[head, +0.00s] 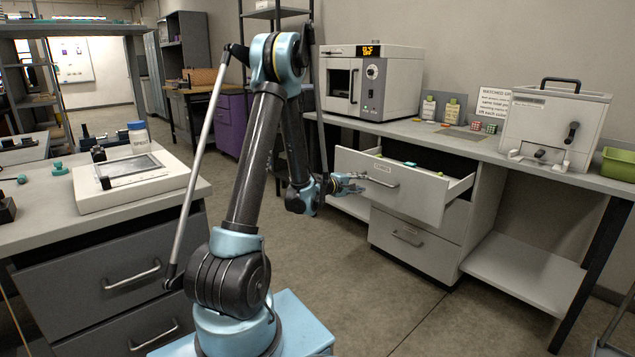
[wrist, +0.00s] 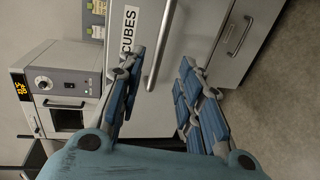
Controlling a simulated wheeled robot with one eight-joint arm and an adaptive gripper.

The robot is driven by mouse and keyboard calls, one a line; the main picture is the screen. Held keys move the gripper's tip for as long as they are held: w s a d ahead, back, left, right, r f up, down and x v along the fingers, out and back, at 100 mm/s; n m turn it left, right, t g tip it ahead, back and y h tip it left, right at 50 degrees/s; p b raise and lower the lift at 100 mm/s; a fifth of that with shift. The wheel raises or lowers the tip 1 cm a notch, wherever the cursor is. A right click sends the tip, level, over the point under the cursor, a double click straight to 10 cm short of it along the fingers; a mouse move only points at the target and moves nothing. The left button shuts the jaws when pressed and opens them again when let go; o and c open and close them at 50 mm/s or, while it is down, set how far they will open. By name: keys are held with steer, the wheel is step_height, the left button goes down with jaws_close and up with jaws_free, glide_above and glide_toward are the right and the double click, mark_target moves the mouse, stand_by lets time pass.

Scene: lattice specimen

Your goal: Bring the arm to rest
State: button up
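My gripper (head: 350,184) is at the front of the open upper drawer (head: 405,200), close to its bar handle (head: 382,181). In the wrist view my gripper (wrist: 160,66) has its blue-padded fingers spread apart, with nothing held between them. The handle (wrist: 161,45) shows in the gap between the fingers, and I cannot tell whether they touch it. The drawer front carries a label reading CUBES (wrist: 129,31). My arm reaches from my base to the drawer with its elbow raised.
The drawer is pulled out, with a green item (head: 410,164) inside; the lower drawer (head: 412,237) is shut. An oven (head: 372,85) and a white box device (head: 553,125) stand on the counter above. A left bench (head: 100,220) holds a flat white device. Floor between is clear.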

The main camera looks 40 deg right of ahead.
steer(key=w+a+r+m+t+y, duration=0.1)
steer(key=w+a+r+y, duration=0.1)
steer(key=a, duration=0.9)
steer(key=w+a+r+y, duration=0.2)
steer(key=w+a+r, duration=0.1)
steer(key=a, duration=0.7)
steer(key=w+a+r+m+t+y, duration=0.1)
steer(key=w+a+r+y, duration=0.15)
steer(key=a, duration=0.85)
steer(key=s+a+f+y, duration=0.2)
steer(key=s+a, duration=0.4)
steer(key=a, duration=0.5)
steer(key=s+a+f+y, duration=0.2)
steer(key=s+a+y, duration=0.2)
steer(key=s+a, duration=0.3)
steer(key=s+a+f+n+g+y, duration=0.1)
steer(key=s+a+f+y, duration=0.2)
steer(key=a, duration=1.2)
steer(key=s, duration=0.3)
steer(key=shift+s+a, duration=0.25)
steer(key=shift+a, duration=0.1)
steer(key=shift+d+f, duration=0.1)
